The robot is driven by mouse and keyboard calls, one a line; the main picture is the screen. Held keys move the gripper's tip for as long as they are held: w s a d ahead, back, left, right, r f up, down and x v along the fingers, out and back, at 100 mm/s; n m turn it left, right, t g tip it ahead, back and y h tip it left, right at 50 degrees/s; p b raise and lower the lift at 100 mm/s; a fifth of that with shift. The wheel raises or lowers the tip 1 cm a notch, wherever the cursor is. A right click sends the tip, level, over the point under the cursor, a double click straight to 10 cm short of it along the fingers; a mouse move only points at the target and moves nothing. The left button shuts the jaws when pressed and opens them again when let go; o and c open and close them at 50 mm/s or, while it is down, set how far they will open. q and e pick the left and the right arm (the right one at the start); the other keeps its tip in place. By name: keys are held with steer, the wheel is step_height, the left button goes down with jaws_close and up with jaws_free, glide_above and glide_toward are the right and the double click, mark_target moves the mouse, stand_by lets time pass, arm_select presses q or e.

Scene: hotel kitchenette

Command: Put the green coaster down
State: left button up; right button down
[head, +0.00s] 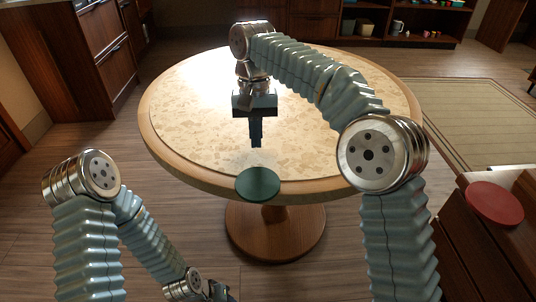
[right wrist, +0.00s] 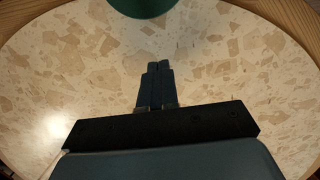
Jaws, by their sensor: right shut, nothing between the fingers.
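The green coaster (head: 258,184) is a round disc at the near edge of the round table (head: 165,140). It lies over the wooden rim and seems to reach a little past it. In the right wrist view the coaster (right wrist: 143,7) shows only in part at the top edge. My right gripper (head: 256,143) points down over the table, behind the coaster and apart from it. In the right wrist view its fingers (right wrist: 158,66) are together with nothing between them. My left gripper (head: 220,292) is low at the bottom edge, mostly cut off, and its fingers cannot be made out.
A red round disc (head: 494,204) lies on a brown wooden surface at the right. The rest of the speckled tabletop is bare. Wooden cabinets (head: 88,50) stand at the left, and a low shelf with small items (head: 397,27) is at the back.

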mark_target(258, 189)
steer(key=shift+s+b, duration=0.3)
steer(key=shift+s, duration=0.05)
steer(key=s+b, duration=0.2)
steer(key=s, duration=0.9)
steer(key=shift+d, duration=0.1)
steer(key=shift+f, duration=0.8)
steer(key=shift+s+f, duration=0.1)
